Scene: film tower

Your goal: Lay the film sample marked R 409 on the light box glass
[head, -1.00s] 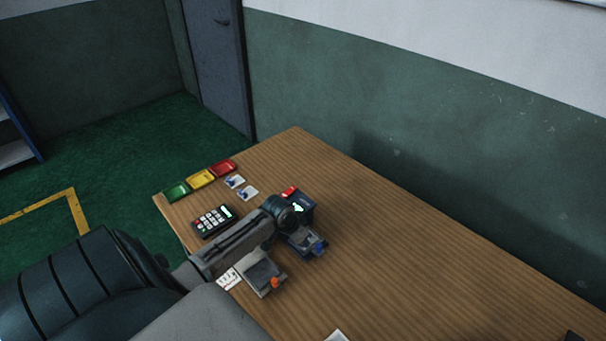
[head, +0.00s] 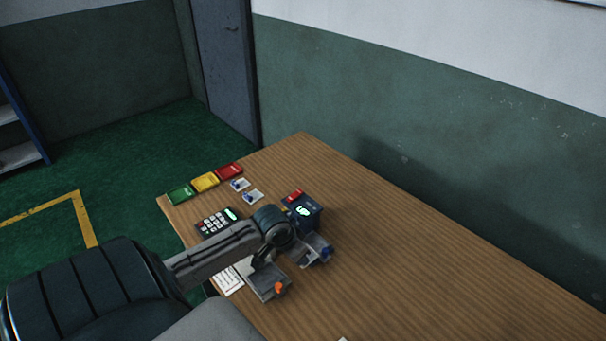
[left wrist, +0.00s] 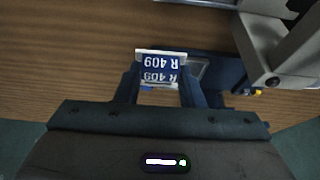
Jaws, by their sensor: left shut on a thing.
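The film sample marked R 409 (left wrist: 163,63) shows in the left wrist view as a white piece with blue label, its lettering upside down. It is between the fingers of my left gripper (left wrist: 158,92), which is shut on it. A second R 409 line shows just below the first. In the head view my left gripper (head: 262,257) is low over the grey parts at the front of a dark blue device; the sample cannot be made out there. I cannot clearly identify the light box glass. My right gripper is not in view.
The dark blue device (head: 304,210) has a green-lit display and red top. A grey plate with an orange knob (head: 279,288) is near it. The table's right is clear.

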